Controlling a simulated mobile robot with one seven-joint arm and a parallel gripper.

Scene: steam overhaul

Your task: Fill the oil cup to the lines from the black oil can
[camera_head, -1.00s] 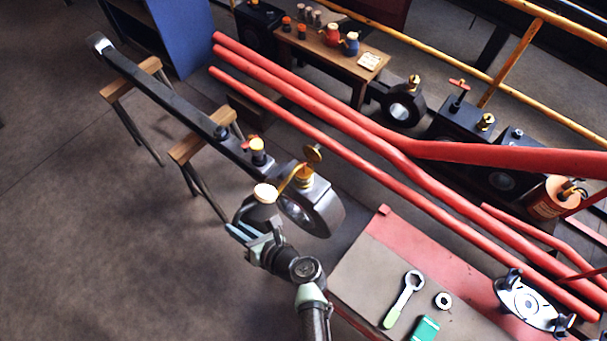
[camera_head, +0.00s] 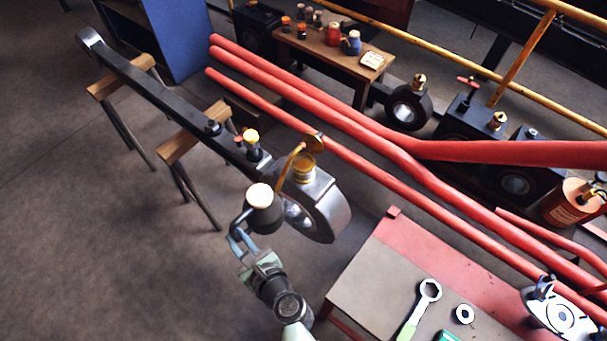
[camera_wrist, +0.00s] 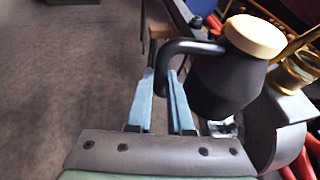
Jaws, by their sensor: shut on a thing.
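The black oil can (camera_head: 266,219) has a cream cap (camera_head: 259,195) and a thin brass spout (camera_head: 288,170). My gripper (camera_head: 241,237) is shut on its looped handle; in the wrist view the fingers (camera_wrist: 167,98) close around the handle (camera_wrist: 187,47). The brass oil cup (camera_head: 304,169) stands on the rod's round big end (camera_head: 318,210), with a brass disc lid (camera_head: 314,144) raised above it. The spout's tip overlaps the lid and cup area in the head view; I cannot tell its exact height. The cup's lines and oil level are not visible.
The long dark rod (camera_head: 160,100) rests on wooden trestles (camera_head: 190,140). Red pipes (camera_head: 370,190) run just behind the big end. A bench (camera_head: 375,285) with a wrench (camera_head: 420,305) stands at right. Open floor (camera_head: 80,260) lies at left.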

